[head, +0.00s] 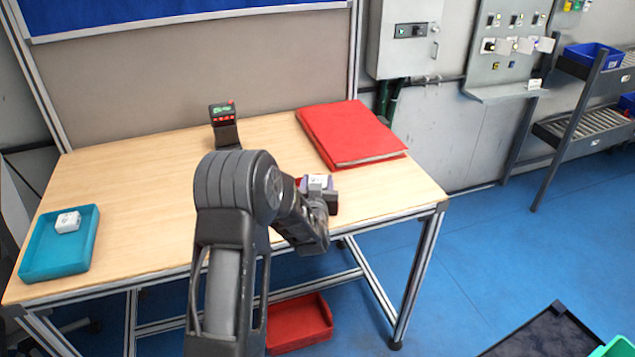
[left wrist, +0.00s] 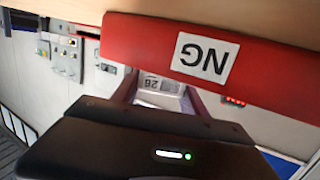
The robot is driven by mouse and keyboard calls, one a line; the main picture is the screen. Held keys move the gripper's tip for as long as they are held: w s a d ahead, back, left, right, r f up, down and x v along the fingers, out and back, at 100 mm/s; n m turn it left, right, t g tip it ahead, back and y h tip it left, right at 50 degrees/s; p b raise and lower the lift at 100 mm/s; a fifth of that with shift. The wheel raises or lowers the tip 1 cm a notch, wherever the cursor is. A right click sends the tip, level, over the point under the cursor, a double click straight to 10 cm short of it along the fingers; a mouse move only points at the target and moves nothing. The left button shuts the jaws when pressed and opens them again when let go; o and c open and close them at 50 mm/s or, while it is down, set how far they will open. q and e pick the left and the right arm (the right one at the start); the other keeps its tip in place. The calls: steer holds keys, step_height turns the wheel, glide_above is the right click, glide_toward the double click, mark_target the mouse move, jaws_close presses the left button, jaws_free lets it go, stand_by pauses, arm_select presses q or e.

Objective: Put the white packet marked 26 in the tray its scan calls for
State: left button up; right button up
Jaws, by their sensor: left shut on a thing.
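My left gripper (head: 318,190) is shut on the white packet marked 26 (head: 317,181), over the front right of the table. In the left wrist view the packet (left wrist: 158,92) sits between the fingers, its number upside down. A red tray (left wrist: 130,32) labelled NG fills the upper part of that view, also upside down, against the wood. In the head view only a sliver of red (head: 298,182) shows there behind my arm. A scanner (head: 224,125) with a small green display, too small to read, stands at the table's back. My right gripper is out of view.
A teal tray (head: 84,259) with another white packet (head: 68,222) is at the table's left. A red binder (head: 350,132) lies at the back right. Another red tray (head: 300,325) is below the table. The table's middle left (head: 150,190) is clear.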

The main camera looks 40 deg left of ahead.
arm_select(q)
steer(key=shift+f+b, duration=0.3)
steer(key=o, duration=1.5)
steer(key=shift+r, duration=0.1)
steer(key=shift+s+r+p, duration=0.1)
steer(key=shift+r+p, duration=0.2)
steer(key=shift+p, duration=0.25)
steer(key=b+v, duration=0.2)
steer(key=v, duration=0.9)
steer(key=shift+s+d+r+b, duration=0.1)
steer(key=shift+s+d+b, duration=0.1)
steer(key=shift+s+b, duration=0.15)
